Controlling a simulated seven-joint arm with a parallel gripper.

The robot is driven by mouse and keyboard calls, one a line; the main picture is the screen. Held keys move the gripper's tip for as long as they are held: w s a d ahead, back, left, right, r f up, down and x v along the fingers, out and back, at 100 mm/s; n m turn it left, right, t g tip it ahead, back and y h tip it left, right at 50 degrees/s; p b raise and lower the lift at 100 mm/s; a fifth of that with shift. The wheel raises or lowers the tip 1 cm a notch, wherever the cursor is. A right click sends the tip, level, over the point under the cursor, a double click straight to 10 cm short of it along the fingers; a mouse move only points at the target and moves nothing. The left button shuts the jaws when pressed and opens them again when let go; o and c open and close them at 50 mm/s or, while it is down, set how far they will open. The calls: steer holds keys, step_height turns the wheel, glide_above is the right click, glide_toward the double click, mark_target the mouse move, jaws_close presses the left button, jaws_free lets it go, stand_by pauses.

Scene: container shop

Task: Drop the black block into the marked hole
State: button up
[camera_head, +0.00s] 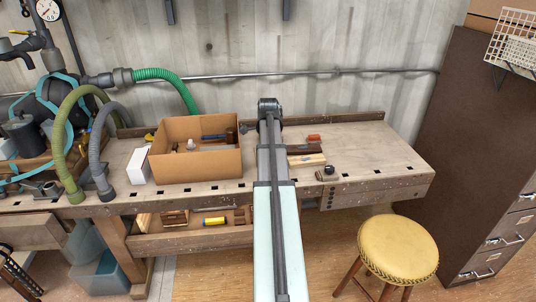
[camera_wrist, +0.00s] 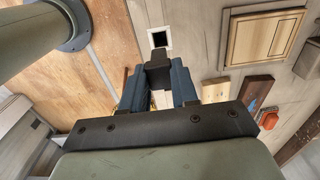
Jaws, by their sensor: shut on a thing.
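In the wrist view, my gripper (camera_wrist: 158,78) has its two blue fingers shut on the black block (camera_wrist: 158,66). The block sticks out past the fingertips. A dark square hole with a white outline (camera_wrist: 149,38) lies in the bench top, just beyond the block's end in the picture. The block is outside the hole; its height above the bench is hard to tell. In the head view my arm covers the middle of the workbench (camera_head: 375,150), and the gripper, block and marked hole cannot be made out.
A cardboard box (camera_head: 200,168) with items stands left of my arm, beside a white box (camera_head: 139,167). Right of my arm lie wooden pieces (camera_head: 307,160), an orange item (camera_head: 314,138) and a dark object (camera_head: 327,173). The bench's right end is clear. A yellow stool (camera_head: 398,248) stands in front.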

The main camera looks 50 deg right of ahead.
steer(key=shift+f, duration=2.8)
steer(key=shift+f, duration=1.85)
stand_by(1.3)
steer(key=o, duration=1.1)
steer(key=shift+c, duration=0.2)
steer(key=shift+r, duration=3.5)
